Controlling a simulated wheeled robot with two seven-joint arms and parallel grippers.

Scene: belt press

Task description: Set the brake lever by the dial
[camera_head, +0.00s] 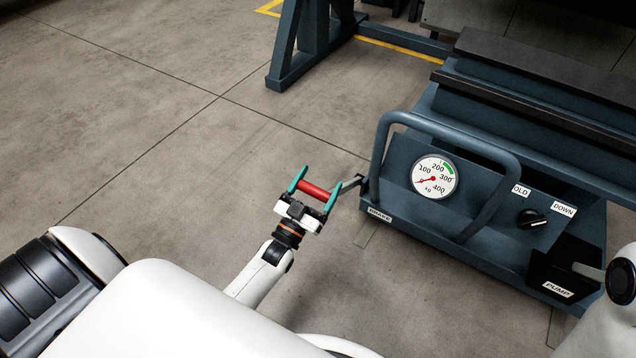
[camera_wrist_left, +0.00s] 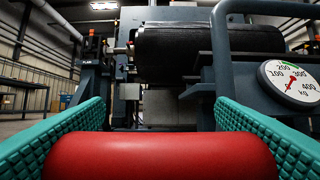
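The brake lever (camera_head: 349,188) is a grey bar at the left end of the press, by the BRAKE label (camera_head: 380,214). Its red handle (camera_head: 313,190) lies crosswise between the teal fingers of my left gripper (camera_head: 316,188). The fingers stand wide apart, one at each end of the handle; I see no clear squeeze on it. In the left wrist view the red handle (camera_wrist_left: 160,156) fills the bottom, partly covering the fingers. The round dial (camera_head: 434,177) is white with a green band near 200–300 kg; its red needle points left, below 100. My right gripper is out of view.
A blue-grey tube guard (camera_head: 450,131) arches around the dial. A black knob (camera_head: 531,218) and a PUMP box (camera_head: 560,272) are on the right of the panel. A blue frame leg (camera_head: 285,60) stands behind. The concrete floor on the left is clear.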

